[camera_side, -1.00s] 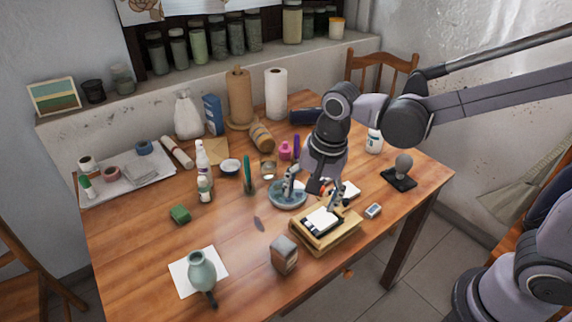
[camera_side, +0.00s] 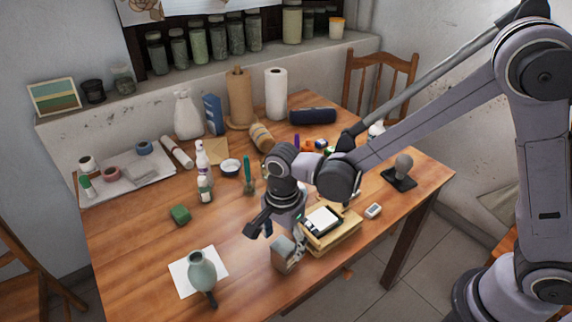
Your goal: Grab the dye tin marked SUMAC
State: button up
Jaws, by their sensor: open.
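A small upright box-shaped tin (camera_side: 281,258) with a grey lid and brownish sides stands near the table's front edge. No marking on it is legible at this size, so I cannot confirm that it reads SUMAC. My gripper (camera_side: 284,238) is open and low over this tin, pointing down. One finger shows behind its upper left side and the other along its right side. I cannot tell whether either finger touches it. The tin still stands on the table.
A wooden block with a black-and-white piece (camera_side: 323,220) on top stands close right of the tin. A grey-green vase (camera_side: 202,272) stands on white paper to the left. The wooden table (camera_side: 130,250) is clear at the left front.

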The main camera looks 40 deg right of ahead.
jog(key=shift+f, duration=2.6)
jog(key=c, duration=1.4)
